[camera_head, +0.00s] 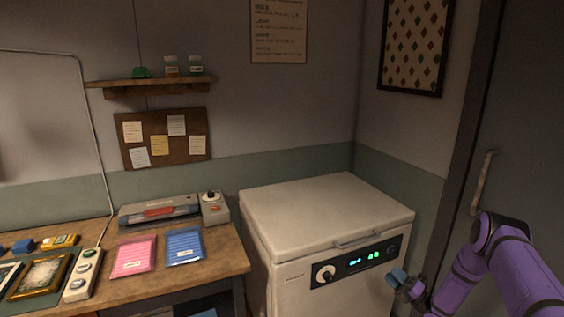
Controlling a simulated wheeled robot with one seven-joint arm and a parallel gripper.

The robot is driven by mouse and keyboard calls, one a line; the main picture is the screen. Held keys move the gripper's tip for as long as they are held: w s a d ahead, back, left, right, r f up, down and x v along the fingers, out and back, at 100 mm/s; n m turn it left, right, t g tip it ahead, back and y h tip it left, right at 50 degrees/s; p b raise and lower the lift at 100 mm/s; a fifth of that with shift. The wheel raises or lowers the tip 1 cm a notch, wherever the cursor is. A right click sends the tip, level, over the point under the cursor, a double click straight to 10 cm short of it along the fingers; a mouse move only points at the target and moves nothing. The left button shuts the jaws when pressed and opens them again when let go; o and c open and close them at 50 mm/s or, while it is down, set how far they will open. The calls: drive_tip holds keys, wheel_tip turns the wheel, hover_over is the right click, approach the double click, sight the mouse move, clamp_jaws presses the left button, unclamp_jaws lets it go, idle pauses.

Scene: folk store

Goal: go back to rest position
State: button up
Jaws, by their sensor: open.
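My gripper (402,283) is at the lower right, at the end of my purple arm. It is in front of the lower right part of the white chest freezer (320,215), apart from or touching it I cannot tell. Its jaws are small and dark with a blue-grey tip; they look open, and I see nothing held between them.
The freezer's lid is shut, and its top is bare. A wooden table (217,263) at left bears a pink packet (134,256), a blue packet (185,246), a laminator-like device (158,211) and a power strip (82,275). A grey door (520,130) stands at right.

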drive_tip(key=w+r+m+h, duration=0.3)
drive_tip(key=w+r+h, duration=0.15)
drive_tip(key=r, duration=0.65)
drive_tip(key=w+r+m+h, duration=0.25)
drive_tip(key=w+r, duration=0.35)
drive_tip(key=r, duration=0.5)
drive_tip(key=s+a+r+m+g+h, duration=0.1)
drive_tip(key=s+r+m+h, duration=0.25)
drive_tip(key=r, duration=0.65)
drive_tip(key=s+a+r+m+g+h, duration=0.15)
drive_tip(key=r+m+h, duration=0.25)
drive_tip(key=r, duration=0.6)
drive_tip(key=s+a+r+m+g+h, duration=0.15)
drive_tip(key=s+r+m, duration=0.4)
drive_tip(key=s, duration=0.55)
drive_tip(key=s+r+m+g+h, duration=0.1)
drive_tip(key=s+r+m+h, duration=0.25)
drive_tip(key=s+r, duration=0.45)
drive_tip(key=s+a+f+m+g, duration=0.1)
drive_tip(key=s+a+m, duration=0.1)
drive_tip(key=s, duration=0.8)
drive_tip(key=s+a+f+m+g+y, duration=0.1)
drive_tip(key=s+m+g, duration=0.1)
drive_tip(key=s, duration=0.8)
drive_tip(key=s+a+f+m+g+y, duration=0.1)
drive_tip(key=s+m, duration=0.3)
drive_tip(key=s, duration=0.7)
drive_tip(key=shift+a+f+g, duration=0.35)
drive_tip(key=shift+a+g, duration=0.15)
drive_tip(key=shift+a, duration=0.3)
